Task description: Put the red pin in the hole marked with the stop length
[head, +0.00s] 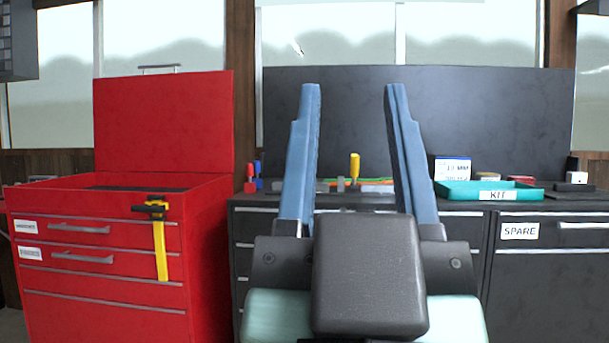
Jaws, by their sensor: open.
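My gripper (350,95) stands in the middle of the head view, its two long blue fingers pointing up and wide apart, with nothing between them. A small red upright piece (250,179) is on the dark bench to the left of my gripper, beside a blue one (259,172). I cannot tell whether it is the red pin. A white and blue box (452,169) with a printed length in MM, too small to read surely, stands on the bench right of my gripper. No marked hole can be made out. My fingers hide part of the bench top.
A yellow-handled tool (354,169) stands behind my gripper among low grey, orange and green items. A teal KIT tray (470,190) is at right on the dark bench (560,260). A red tool cart (100,310), lid raised, stands left with a yellow clamp (160,250).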

